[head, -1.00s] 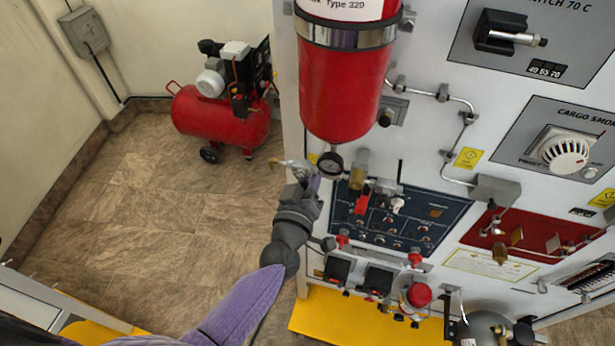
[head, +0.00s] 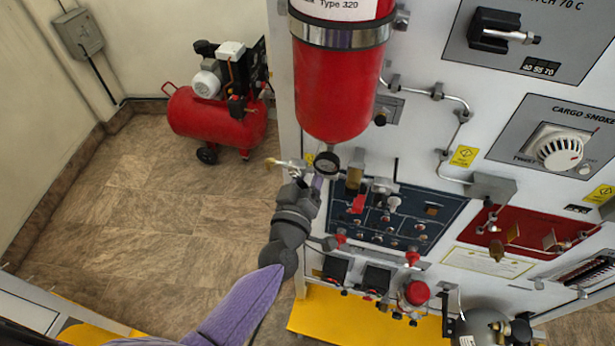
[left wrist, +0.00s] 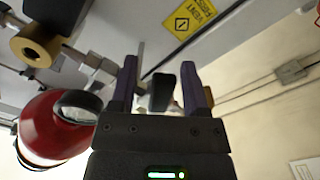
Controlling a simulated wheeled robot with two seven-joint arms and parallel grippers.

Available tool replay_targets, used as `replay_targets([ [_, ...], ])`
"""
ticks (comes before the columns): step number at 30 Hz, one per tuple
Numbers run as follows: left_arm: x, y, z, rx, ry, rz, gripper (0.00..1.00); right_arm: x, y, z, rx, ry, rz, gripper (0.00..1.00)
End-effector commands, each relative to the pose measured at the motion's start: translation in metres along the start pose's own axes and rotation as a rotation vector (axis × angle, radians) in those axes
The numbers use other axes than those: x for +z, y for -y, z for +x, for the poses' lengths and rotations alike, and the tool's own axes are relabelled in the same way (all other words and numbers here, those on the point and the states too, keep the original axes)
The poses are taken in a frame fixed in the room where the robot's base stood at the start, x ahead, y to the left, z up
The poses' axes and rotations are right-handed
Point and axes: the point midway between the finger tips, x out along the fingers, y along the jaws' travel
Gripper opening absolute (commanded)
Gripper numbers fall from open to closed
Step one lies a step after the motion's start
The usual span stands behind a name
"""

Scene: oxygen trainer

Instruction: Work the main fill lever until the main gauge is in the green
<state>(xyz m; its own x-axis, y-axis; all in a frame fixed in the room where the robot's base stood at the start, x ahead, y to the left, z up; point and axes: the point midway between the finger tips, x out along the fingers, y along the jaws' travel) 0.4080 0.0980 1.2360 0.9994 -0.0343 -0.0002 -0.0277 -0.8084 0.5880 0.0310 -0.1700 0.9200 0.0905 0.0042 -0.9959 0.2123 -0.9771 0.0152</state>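My left gripper (head: 312,181) is at the panel's left edge, just below the small round gauge (head: 326,163) under the red cylinder. In the left wrist view its two dark purple fingers (left wrist: 159,88) stand apart. A black lever handle (left wrist: 160,92) shows in the gap between them, with space on both sides; whether it is between the tips or just beyond cannot be told. The gauge also shows in the left wrist view (left wrist: 78,106), edge-on; its needle and green zone are not readable. My right gripper is not in view.
The red cylinder (head: 338,90) hangs above the gauge. Brass and red-handled valves (head: 358,203) sit close on the right, over a dark blue panel (head: 425,222). A red compressor (head: 215,122) stands on the floor at back left.

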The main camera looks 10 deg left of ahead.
Motion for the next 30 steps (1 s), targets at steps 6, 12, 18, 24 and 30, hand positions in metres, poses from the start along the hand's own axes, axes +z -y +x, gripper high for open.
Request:
replay_targets([
  [6, 0.000, 0.000, -0.007, -0.001, 0.001, 0.000, 0.59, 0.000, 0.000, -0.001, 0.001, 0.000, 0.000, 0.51],
  [12, 0.001, 0.001, -0.051, -0.002, 0.003, 0.000, 0.59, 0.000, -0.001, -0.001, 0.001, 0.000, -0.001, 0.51],
  [18, 0.002, 0.001, -0.089, -0.001, 0.002, 0.000, 0.59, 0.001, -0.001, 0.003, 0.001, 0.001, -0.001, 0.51],
  [24, 0.000, 0.000, -0.100, 0.000, -0.001, 0.000, 0.59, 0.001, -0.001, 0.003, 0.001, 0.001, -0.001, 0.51],
  [30, 0.000, 0.000, -0.099, 0.000, 0.000, 0.000, 0.59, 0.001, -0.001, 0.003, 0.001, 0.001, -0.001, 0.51],
])
